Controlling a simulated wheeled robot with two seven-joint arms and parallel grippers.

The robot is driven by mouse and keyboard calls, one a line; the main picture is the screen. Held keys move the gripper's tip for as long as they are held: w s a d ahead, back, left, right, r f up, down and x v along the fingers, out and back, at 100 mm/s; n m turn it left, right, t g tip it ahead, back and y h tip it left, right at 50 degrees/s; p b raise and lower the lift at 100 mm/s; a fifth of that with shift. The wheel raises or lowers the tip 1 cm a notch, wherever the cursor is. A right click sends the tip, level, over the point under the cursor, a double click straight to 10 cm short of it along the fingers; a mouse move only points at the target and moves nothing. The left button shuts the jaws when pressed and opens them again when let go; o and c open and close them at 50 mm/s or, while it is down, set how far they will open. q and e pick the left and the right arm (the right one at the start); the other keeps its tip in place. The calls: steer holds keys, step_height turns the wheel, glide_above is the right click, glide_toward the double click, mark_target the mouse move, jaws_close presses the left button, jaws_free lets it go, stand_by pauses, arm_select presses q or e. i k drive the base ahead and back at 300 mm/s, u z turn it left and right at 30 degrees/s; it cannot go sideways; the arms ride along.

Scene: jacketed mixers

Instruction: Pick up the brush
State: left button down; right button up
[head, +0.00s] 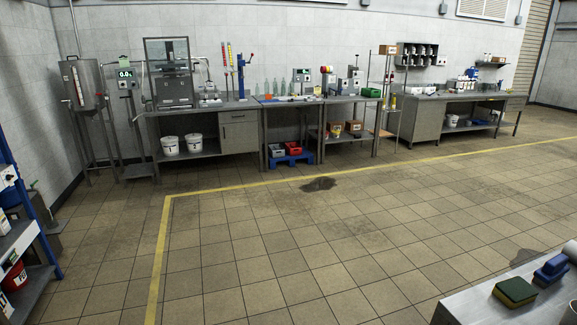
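A blue block-shaped object with a raised handle, which looks like the brush (550,271), lies on a metal table (470,305) at the bottom right of the head view. Its bristles cannot be made out. A green and yellow sponge (515,291) lies on the same table, just left of and nearer than the brush. Neither of my grippers is in view.
A wide tiled floor (300,240) lies open, with a yellow line (160,245) and a dark stain (318,184). Steel benches (230,106) with equipment line the back wall. A blue-framed shelf (28,235) stands at the left edge.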

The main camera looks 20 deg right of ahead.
mark_target(554, 268)
steer(key=z, duration=0.3)
steer(key=i, duration=2.05)
steer(key=z, duration=1.4)
steer(key=i, duration=1.35)
steer(key=z, duration=1.3)
